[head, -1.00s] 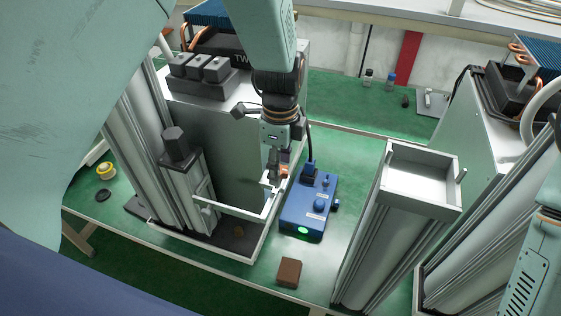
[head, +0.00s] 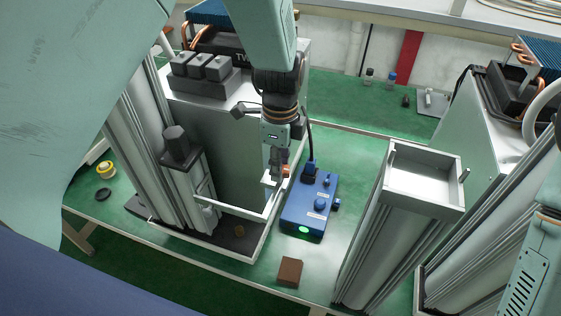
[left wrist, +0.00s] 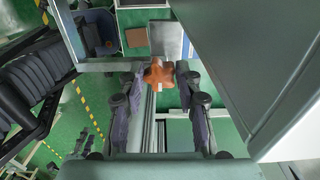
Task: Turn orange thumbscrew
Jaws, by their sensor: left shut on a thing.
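The orange thumbscrew (left wrist: 157,75) is star-shaped and sits on a light metal frame bar in the left wrist view. My left gripper (left wrist: 155,73) has its dark fingers on either side of it and is shut on it. In the head view the left gripper (head: 277,178) points down at the corner of the white frame (head: 235,212), with a bit of the orange thumbscrew (head: 287,170) showing at its right side. The fingertips partly hide the thumbscrew there. My right gripper is out of view; only part of the right arm shows at the right edge.
A blue box (head: 309,203) with a lit green button stands just right of the left gripper. A brown block (head: 289,272) lies on the green table in front. A column with a square tray top (head: 425,185) stands to the right. A tall grey cabinet (head: 235,140) stands behind the frame.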

